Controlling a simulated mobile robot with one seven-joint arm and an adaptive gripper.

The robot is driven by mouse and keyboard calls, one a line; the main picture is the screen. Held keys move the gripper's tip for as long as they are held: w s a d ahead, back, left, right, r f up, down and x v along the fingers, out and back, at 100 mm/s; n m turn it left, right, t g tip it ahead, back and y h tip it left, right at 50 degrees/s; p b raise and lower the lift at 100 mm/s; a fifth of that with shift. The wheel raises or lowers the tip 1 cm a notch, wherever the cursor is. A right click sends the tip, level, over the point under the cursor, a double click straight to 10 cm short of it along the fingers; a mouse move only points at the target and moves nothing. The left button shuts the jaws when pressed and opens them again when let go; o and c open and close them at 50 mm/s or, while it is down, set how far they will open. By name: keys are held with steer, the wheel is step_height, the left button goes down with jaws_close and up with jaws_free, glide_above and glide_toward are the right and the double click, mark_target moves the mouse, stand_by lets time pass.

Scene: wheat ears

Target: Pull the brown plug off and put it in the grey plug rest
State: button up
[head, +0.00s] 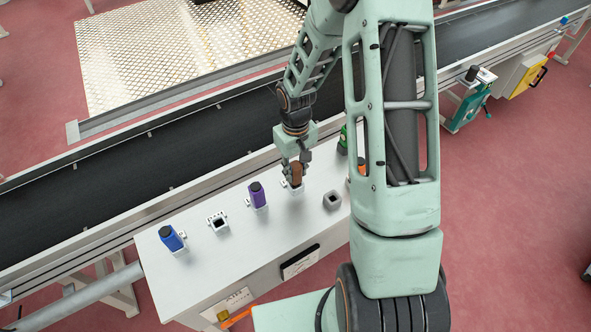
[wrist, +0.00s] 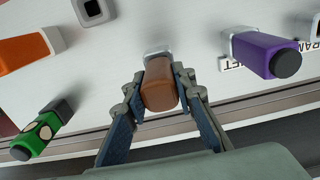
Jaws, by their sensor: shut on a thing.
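The brown plug (head: 297,173) is between the fingers of my gripper (head: 293,165) in the head view. In the wrist view my gripper (wrist: 158,75) is shut on the sides of the brown plug (wrist: 160,92). The plug's far end is at a white socket (head: 296,188), part of which also shows in the wrist view (wrist: 156,52). I cannot tell how deep the plug sits in it. The grey plug rest (head: 332,200) is a small square block with a dark opening, empty, to the right and nearer. It shows at the top left of the wrist view (wrist: 93,11).
A purple plug (head: 258,195) and a blue plug (head: 171,238) stand on the white bench (head: 215,275) to the left, with an empty white socket (head: 218,222) between them. Green (wrist: 36,136) and orange (wrist: 28,51) plugs are on the other side. A conveyor (head: 130,165) runs behind.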

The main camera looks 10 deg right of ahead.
mark_target(297, 167)
jaws_close()
steer(key=shift+r+p, duration=0.8)
steer(key=shift+r, duration=0.4)
steer(key=shift+s, duration=0.1)
